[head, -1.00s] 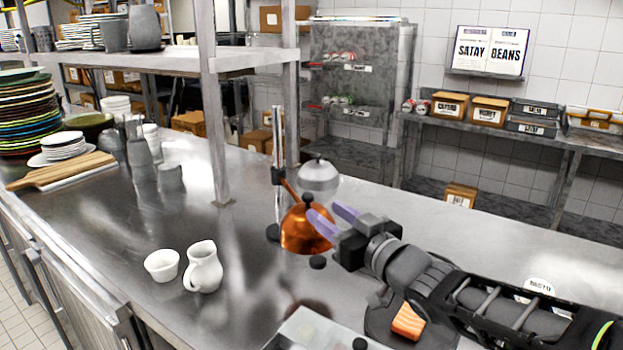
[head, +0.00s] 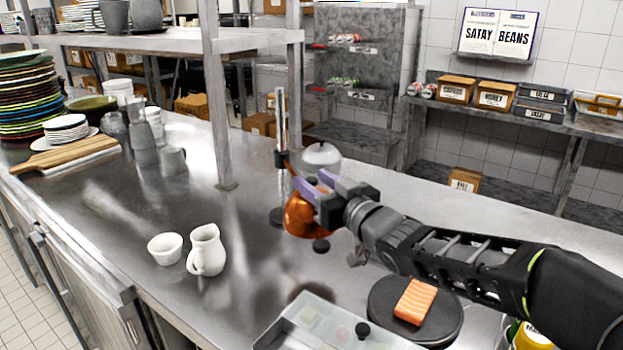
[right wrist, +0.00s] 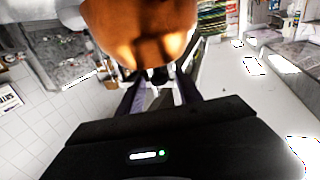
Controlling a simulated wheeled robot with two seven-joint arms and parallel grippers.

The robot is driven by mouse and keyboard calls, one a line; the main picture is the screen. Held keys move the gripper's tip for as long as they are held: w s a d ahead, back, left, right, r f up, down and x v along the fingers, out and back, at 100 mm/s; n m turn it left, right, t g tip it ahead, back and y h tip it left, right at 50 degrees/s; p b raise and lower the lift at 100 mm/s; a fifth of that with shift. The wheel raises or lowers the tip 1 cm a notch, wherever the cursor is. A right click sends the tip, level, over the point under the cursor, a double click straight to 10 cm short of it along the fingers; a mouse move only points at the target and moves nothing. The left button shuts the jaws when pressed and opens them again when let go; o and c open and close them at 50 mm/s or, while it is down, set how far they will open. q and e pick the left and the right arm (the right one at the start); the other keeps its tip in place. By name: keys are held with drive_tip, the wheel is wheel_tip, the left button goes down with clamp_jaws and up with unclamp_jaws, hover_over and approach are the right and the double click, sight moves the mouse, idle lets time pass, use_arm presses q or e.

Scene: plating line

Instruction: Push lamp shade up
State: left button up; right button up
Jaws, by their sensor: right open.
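The copper lamp shade (head: 298,217) hangs on an arm from an upright metal post (head: 281,150) on the steel counter. My right gripper (head: 310,190) is at the shade, its purple fingers apart and overlapping the shade's upper right side in the head view. In the right wrist view the shade (right wrist: 140,25) fills the top middle, just beyond the fingers (right wrist: 158,92). The fingers do not enclose the shade's body; I cannot tell whether they touch it. The right gripper hides part of the shade in the head view. My left gripper is not in view.
A salmon piece (head: 415,302) lies on a dark round plate (head: 383,302) below my right arm. A clear bin (head: 290,335) stands at the front. A white jug (head: 206,250) and bowl (head: 165,248) stand left. A shelf post (head: 216,110) rises behind them.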

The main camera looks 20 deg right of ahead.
drive_tip(key=shift+w+a, duration=0.1)
drive_tip(key=shift+w, duration=0.7)
clamp_jaws()
idle(0.9)
